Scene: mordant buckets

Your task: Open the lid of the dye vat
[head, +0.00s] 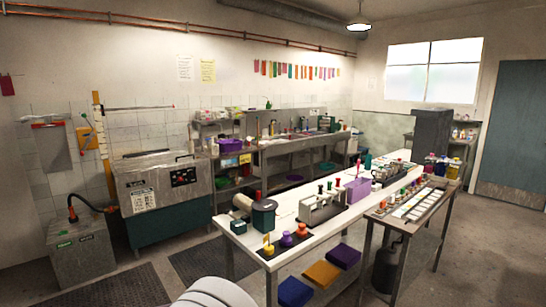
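A large steel vat (165,192) with a dark green base stands against the left wall. I take it to be the dye vat. Its front has a white label and a dark control panel with red parts. Its lid (148,160) lies flat across the top and looks shut. A small dark handle (185,156) shows at the top right. Neither of my grippers is in view.
A lower grey box (82,255) with a black hose stands left of the vat. Dark floor mats (112,287) lie in front. A long white worktable (285,232) with jars and tools stands to the right. A shelved counter (290,143) runs along the back wall.

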